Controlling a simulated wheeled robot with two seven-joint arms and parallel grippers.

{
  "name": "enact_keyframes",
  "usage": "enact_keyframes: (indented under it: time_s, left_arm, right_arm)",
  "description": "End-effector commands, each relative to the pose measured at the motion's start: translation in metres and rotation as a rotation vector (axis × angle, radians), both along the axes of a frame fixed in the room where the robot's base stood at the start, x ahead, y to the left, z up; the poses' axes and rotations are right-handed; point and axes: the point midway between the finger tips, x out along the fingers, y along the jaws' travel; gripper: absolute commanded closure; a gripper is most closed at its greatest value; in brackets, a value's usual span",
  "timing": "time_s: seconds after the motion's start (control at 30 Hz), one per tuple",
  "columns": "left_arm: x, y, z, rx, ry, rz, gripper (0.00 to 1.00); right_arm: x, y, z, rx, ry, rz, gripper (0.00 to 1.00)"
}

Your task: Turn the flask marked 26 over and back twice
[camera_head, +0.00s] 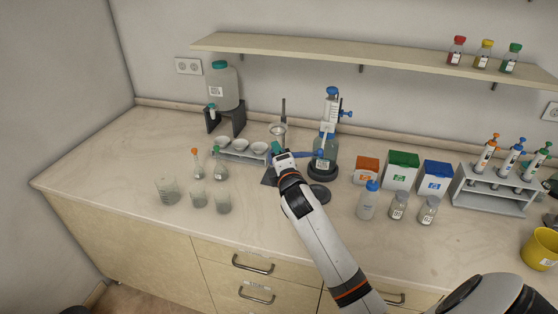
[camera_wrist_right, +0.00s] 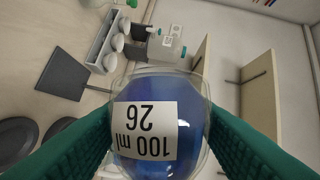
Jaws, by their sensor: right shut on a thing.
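My right gripper (camera_head: 279,154) is shut on the flask marked 26 (camera_wrist_right: 145,130) and holds it above the counter. In the right wrist view the flask lies between the two green fingers. It is clear glass with blue contents, and its label reads "100 ml" and "26" upside down in the picture. In the head view the gripper hides most of the flask. A blue, narrow part of the flask (camera_head: 307,155) sticks out to the right of the fingers, so it appears tipped on its side. My left gripper is not in view.
A dispenser bottle (camera_head: 325,150) stands close to the right of the gripper. A rack with white cups (camera_head: 240,156) is to the left. Several glass vessels (camera_head: 198,198) stand at front left. Boxes (camera_head: 402,168) and a pipette stand (camera_head: 488,202) are at right. The front middle counter is clear.

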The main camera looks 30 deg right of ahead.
Motion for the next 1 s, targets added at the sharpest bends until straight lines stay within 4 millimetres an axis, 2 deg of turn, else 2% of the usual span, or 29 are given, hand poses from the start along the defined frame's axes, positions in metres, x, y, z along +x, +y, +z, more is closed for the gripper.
enact_keyframes:
  time_s: [0.13,0.3,0.4,0.8,0.87,1.0]
  left_arm:
    - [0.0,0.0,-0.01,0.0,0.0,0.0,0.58]
    - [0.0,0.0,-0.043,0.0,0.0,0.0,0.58]
    - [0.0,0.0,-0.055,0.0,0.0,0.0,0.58]
    - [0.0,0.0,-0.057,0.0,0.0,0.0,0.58]
    - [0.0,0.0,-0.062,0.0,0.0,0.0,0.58]
    - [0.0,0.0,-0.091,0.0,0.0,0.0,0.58]
  right_arm:
    - [0.0,0.0,-0.004,0.031,-0.03,-0.001,0.77]
    - [0.0,0.0,-0.009,0.198,-0.181,-0.001,0.77]
    - [0.0,0.0,-0.006,0.281,-0.256,-0.001,0.77]
    - [0.0,0.0,0.001,0.334,-0.304,0.0,0.77]
    - [0.0,0.0,-0.002,0.35,-0.318,0.0,0.77]
    - [0.0,0.001,-0.009,0.468,-0.423,0.0,0.77]
